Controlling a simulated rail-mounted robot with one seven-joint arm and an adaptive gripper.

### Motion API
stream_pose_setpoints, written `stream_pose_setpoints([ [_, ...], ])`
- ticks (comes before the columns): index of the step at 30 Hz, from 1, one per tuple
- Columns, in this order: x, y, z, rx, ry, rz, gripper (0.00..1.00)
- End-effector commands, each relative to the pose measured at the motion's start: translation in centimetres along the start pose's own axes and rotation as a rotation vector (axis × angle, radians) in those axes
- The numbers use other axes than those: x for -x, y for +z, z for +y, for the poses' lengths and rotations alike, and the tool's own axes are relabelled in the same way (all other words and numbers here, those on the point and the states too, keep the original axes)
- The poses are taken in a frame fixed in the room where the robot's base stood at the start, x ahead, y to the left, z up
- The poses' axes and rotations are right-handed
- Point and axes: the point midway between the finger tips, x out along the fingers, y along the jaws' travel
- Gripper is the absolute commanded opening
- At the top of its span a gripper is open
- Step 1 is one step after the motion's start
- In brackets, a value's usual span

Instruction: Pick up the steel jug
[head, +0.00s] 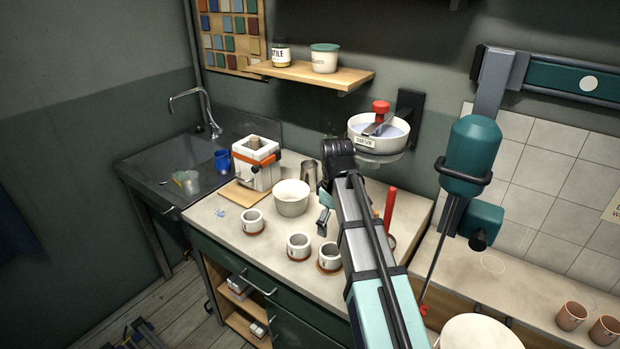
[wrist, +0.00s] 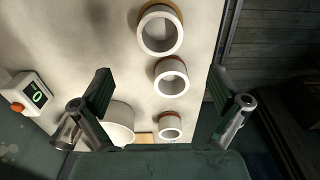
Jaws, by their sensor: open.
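The steel jug (head: 310,173) stands upright on the counter in the head view, behind the white bowl (head: 291,198) and just left of my arm. A shiny metal shape at the lower left of the wrist view may be the jug, but my finger overlaps it and I cannot be sure. My gripper (head: 324,211) is above the counter, in front of and slightly right of the jug. In the wrist view my gripper (wrist: 160,95) has its fingers wide apart, with nothing held between them.
Several white moulds stand along the counter front, including one mould (head: 253,222) at left. A white box press (head: 255,163) stands left of the jug. The sieve bowl (head: 378,133) is mounted behind my arm. A display unit (wrist: 30,97) shows in the wrist view.

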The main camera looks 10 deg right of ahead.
Motion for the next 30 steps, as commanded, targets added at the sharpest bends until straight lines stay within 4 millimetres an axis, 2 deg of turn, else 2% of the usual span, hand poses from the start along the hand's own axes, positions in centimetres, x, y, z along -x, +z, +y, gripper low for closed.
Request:
stream_pose_setpoints([
  [11,0.0,0.0,0.0,0.0,0.0,0.0,0.98],
  [12,0.0,0.0,0.0,0.0,0.0,0.0,0.95],
  [17,0.0,0.0,0.0,0.0,0.0,0.0,0.38],
  [28,0.0,0.0,0.0,0.0,0.0,0.0,0.37],
  [30,-0.51,-0.66,-0.14,0.015,0.013,0.006,0.37],
])
